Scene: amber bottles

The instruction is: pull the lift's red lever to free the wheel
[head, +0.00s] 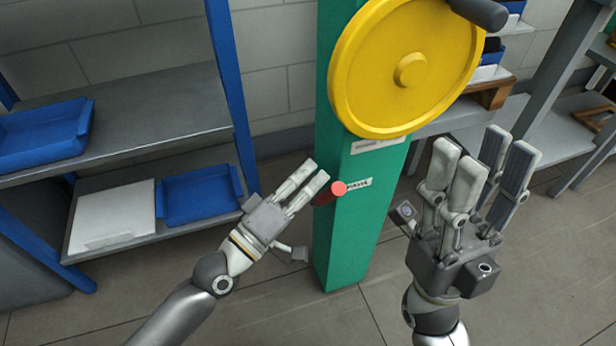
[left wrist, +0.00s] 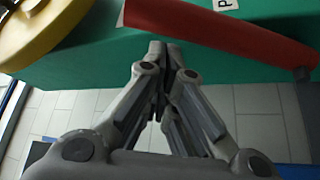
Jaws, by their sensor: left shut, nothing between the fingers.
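The red lever (head: 327,196) sticks out from the lower part of the green lift column (head: 345,245), with a round, lighter red end. In the left wrist view the lever (left wrist: 225,38) crosses the upper right as a long red bar in front of the green column (left wrist: 90,58). The yellow wheel (head: 375,65) is on the column above the lever. My left gripper (head: 316,171) is shut and empty, its fingertips close beside the lever. I cannot tell whether they touch it. My right gripper (head: 484,152) is open and empty, right of the column, fingers upward.
A grey shelf (head: 150,110) with blue posts stands on the left, holding blue trays (head: 200,194) and a white flat box (head: 112,215). More shelving (head: 560,140) stands on the right. A dark handle (head: 482,12) juts from the wheel. The floor in front is clear.

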